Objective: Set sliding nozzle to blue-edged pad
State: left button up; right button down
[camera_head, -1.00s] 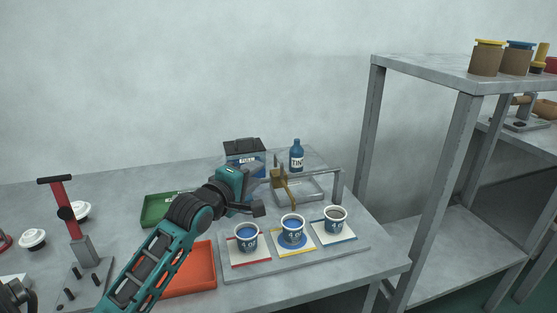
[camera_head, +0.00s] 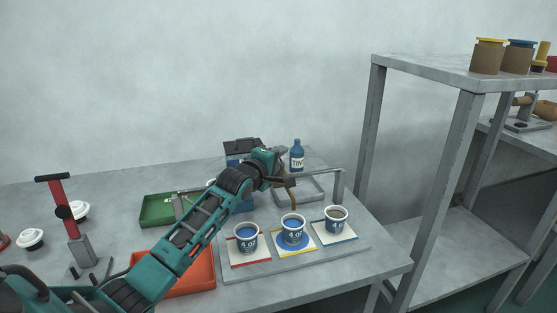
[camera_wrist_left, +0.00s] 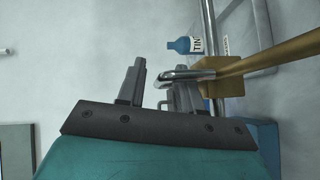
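The sliding nozzle, a brass block with a bent brass spout (camera_head: 292,194), hangs on a metal rail behind the pads, partly hidden by my left gripper (camera_head: 284,182). In the left wrist view the brass block (camera_wrist_left: 222,76) carries a bent metal handle (camera_wrist_left: 187,75). The handle's end reaches between the two spread fingers of my left gripper (camera_wrist_left: 158,88); I cannot tell whether they touch it. The blue-edged pad (camera_head: 349,237) is the rightmost of three and bears a cup (camera_head: 335,220) with dark contents. My right gripper is not in view.
A red-edged pad (camera_head: 250,262) and a yellow-edged pad (camera_head: 297,253) bear cups with blue contents. A blue bottle (camera_head: 297,158) stands behind the rail (camera_head: 322,171). Green (camera_head: 158,208) and orange (camera_head: 199,283) trays lie left. A grey shelf (camera_head: 440,78) stands right.

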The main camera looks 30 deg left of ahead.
pick_arm(q)
jog(key=shift+c, duration=0.3)
grip_shut()
dwell(0.4)
